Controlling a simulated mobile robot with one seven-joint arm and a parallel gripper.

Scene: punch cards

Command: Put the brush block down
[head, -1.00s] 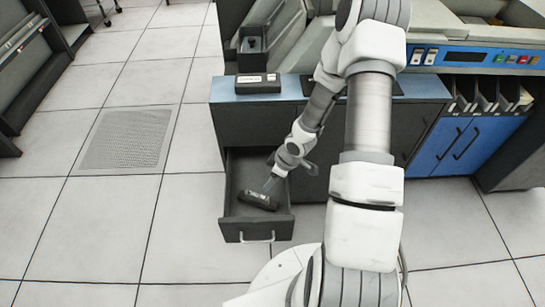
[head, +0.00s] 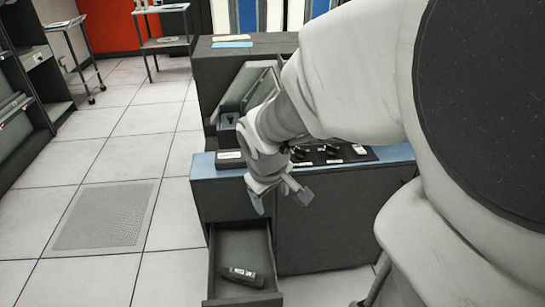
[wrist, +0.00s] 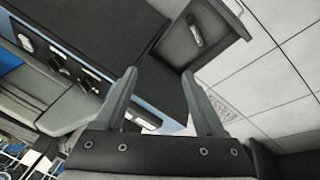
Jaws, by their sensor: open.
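The brush block (head: 243,276), a dark bar with a pale label, lies in the open drawer (head: 228,241) below the blue-edged counter. It lies at a slant on the drawer floor, near the drawer's front. In the wrist view the brush block (wrist: 194,31) shows small inside the drawer, well away from the fingers. My gripper (head: 280,203) is above the drawer, in front of the cabinet and apart from the block. In the wrist view the gripper's two fingers (wrist: 163,95) are spread with nothing between them.
The blue counter top (head: 203,167) holds a dark box with a pale label (head: 230,159) and a dark tray of small items (head: 335,154). A floor grille (head: 104,216) lies left of the cabinet. The floor there is clear.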

